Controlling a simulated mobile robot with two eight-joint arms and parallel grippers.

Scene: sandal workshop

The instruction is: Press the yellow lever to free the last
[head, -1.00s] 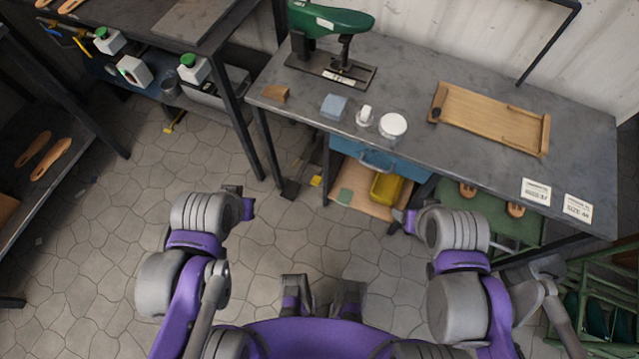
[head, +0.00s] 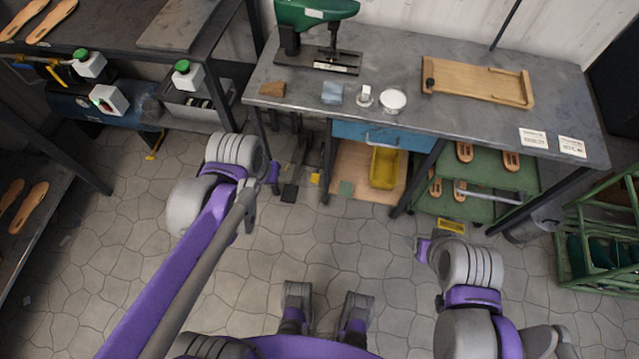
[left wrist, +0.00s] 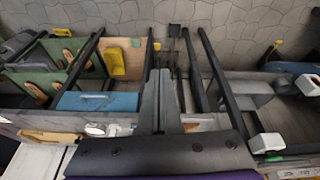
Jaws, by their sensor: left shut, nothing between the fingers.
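Several yellow parts show, and I cannot tell which is the lever. In the head view a slim yellow handle (head: 57,73) is at the left bench, a yellow piece (head: 155,146) is low beneath it, and a small yellow block (head: 314,178) is beside dark floor plates. The lower piece (left wrist: 278,43) and block (left wrist: 156,46) also show in the left wrist view. My left gripper (left wrist: 165,73) is shut and empty, apart from all these. My right arm's hand (head: 421,247) is by the green cart; its fingers are unclear. Wooden lasts or soles (head: 40,20) lie on the left bench.
The grey workbench (head: 420,55) carries a green machine (head: 315,12) and a wooden tray (head: 478,82). Below it are a yellow bin (head: 384,168) and a green cart (head: 490,205). A green rack (head: 600,225) stands right.

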